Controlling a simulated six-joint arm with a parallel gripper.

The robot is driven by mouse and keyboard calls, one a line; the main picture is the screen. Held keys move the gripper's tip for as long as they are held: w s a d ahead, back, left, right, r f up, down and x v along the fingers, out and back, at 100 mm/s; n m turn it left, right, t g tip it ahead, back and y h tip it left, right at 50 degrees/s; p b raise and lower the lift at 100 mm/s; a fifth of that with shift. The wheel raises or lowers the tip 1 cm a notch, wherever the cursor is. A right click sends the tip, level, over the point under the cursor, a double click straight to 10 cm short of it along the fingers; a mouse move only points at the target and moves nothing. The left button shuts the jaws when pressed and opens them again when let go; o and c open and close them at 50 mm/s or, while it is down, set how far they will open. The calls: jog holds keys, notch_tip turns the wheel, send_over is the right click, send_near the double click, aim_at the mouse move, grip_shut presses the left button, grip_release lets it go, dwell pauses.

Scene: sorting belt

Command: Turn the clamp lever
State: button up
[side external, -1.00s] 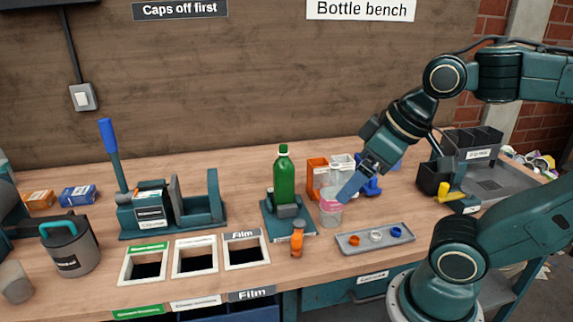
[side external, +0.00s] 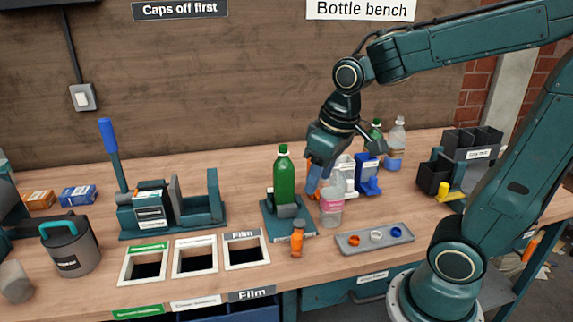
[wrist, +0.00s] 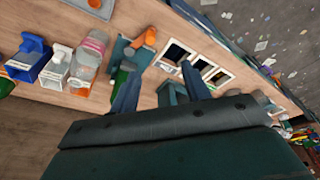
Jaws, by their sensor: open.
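The clamp (side external: 303,228) is a dark teal fixture on the bench, with the green bottle (side external: 284,178) upright in it. An orange lever (side external: 297,240) hangs at its front edge. In the wrist view the orange lever (wrist: 150,37) shows on the teal clamp (wrist: 130,50), beyond the fingers, and the green bottle (wrist: 118,82) is partly hidden by the left finger. My gripper (side external: 315,182) points down, to the right of the green bottle and behind the lever. Its blue fingers (wrist: 160,88) are apart with nothing between them.
A clear bottle with a pink label (side external: 331,207) stands close, just right of the clamp. Orange, white and blue holders (side external: 368,175) are behind it. A tray with caps (side external: 375,240) is at front right. Film and other bin openings (side external: 245,252) lie left of the lever.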

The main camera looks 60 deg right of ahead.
aim_at(297, 236)
jog(key=w+d+f+g, duration=0.2)
jog(key=w+f, duration=0.4)
jog(key=f, duration=0.3)
jog(key=shift+w+d+g, duration=0.4)
jog(key=shift+d, duration=0.35)
jog(key=shift+f, duration=0.1)
jog(key=shift+f, duration=6.75)
jog(key=shift+c, duration=0.5)
grip_shut()
